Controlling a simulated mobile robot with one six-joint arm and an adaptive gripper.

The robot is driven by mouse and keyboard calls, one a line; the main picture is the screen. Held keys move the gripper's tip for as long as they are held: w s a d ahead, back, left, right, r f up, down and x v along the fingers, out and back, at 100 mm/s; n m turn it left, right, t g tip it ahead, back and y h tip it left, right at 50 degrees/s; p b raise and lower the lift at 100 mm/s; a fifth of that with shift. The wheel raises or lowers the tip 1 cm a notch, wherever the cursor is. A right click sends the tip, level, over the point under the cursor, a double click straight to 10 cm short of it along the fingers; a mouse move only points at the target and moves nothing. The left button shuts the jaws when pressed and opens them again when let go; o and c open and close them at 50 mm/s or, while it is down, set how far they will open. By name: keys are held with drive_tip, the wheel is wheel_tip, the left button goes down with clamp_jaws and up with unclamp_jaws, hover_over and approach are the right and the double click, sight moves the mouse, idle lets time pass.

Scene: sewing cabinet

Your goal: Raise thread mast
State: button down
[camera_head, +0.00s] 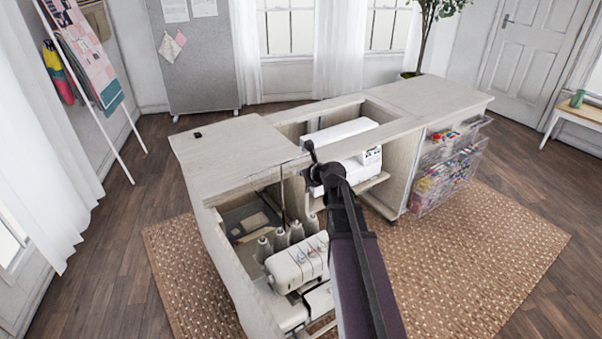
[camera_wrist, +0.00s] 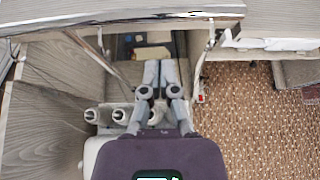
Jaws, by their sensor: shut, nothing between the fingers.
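The white serger (camera_head: 298,262) stands in the open left bay of the sewing cabinet, with several grey thread cones (camera_head: 264,248) behind it. A thin upright rod (camera_head: 283,203) rises behind the cones; it may be the thread mast, but its top is hard to make out. Cones also show in the wrist view (camera_wrist: 92,115), left of my fingers. My gripper (camera_head: 311,155) is near the cabinet's front edge, above and right of the cones. In the wrist view its fingers (camera_wrist: 160,72) are together and empty. My arm hides part of the bay.
A white sewing machine (camera_head: 340,137) sits in the middle bay. Clear drawers (camera_head: 447,178) stand open at right. The woven rug (camera_head: 480,245) in front is clear.

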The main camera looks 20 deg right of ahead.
drive_tip(key=p+v, duration=0.4)
drive_tip(key=v, duration=0.6)
idle(0.5)
drive_tip(key=s+a+n+g+h+p, duration=0.1)
drive_tip(key=s+a+n+g+p, duration=0.4)
drive_tip(key=n, duration=1.2)
drive_tip(key=s+a+r+n+g+h+p, duration=0.1)
drive_tip(key=s+a+n+g+p, duration=0.5)
drive_tip(key=s+a+n, duration=0.4)
drive_tip(key=shift+a+r+n+g, duration=0.3)
drive_tip(key=shift+a+n, duration=1.05)
drive_tip(key=shift+n, duration=2.05)
